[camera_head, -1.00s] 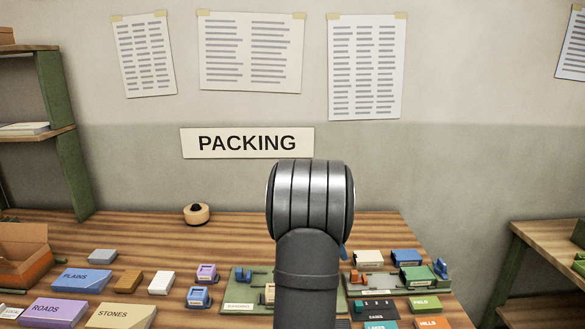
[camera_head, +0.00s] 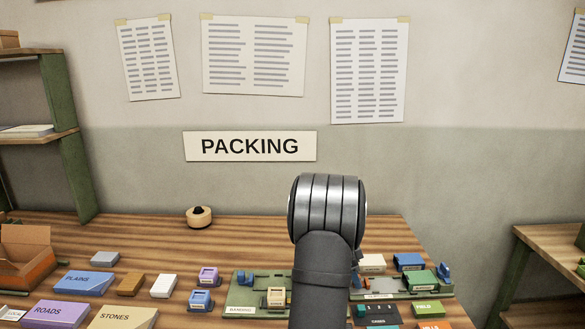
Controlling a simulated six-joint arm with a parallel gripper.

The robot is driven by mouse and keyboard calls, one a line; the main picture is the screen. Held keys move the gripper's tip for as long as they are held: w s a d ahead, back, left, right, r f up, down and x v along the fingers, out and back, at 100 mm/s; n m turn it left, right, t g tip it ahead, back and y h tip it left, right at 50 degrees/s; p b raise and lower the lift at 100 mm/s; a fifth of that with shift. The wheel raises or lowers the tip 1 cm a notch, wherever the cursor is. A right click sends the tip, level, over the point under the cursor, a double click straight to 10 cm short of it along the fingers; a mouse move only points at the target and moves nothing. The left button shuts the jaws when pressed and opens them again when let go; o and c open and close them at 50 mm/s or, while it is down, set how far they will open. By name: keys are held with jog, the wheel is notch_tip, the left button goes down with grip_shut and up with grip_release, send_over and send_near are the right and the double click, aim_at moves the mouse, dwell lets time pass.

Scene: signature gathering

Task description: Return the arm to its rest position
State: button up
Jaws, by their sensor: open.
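My arm (camera_head: 325,250) rises from the bottom edge, right of centre, in the head view. Its rounded metal joint (camera_head: 327,208) stands in front of the table's back edge and the wall. My gripper is not visible, so I cannot see its jaws or anything near them. The arm hides part of the table between a green tray (camera_head: 246,296) on its left and a second tray (camera_head: 405,294) on its right.
The wooden table (camera_head: 140,232) holds several boxes and small stamp-like pieces. At left are an open orange box (camera_head: 40,272), a blue PLAINS box (camera_head: 84,281) and a purple ROADS box (camera_head: 47,313). A tape roll (camera_head: 199,216) sits at the back. The table's back strip is mostly clear.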

jog(key=shift+r, duration=0.1)
jog(key=a+v, duration=0.1)
jog(key=v, duration=1.7)
jog(key=x, duration=1.8)
jog(key=shift+d, duration=0.35)
jog(key=d, duration=0.8)
jog(key=shift+d, duration=0.1)
jog(key=v, duration=1.8)
jog(key=s+d+r+y, duration=0.1)
jog(key=s+r+y, duration=0.1)
jog(key=s, duration=0.6)
jog(key=s+d+r+y, duration=0.1)
jog(key=s+d+y, duration=0.1)
jog(key=s, duration=0.7)
jog(key=shift+d+r, duration=0.3)
jog(key=shift+r, duration=0.05)
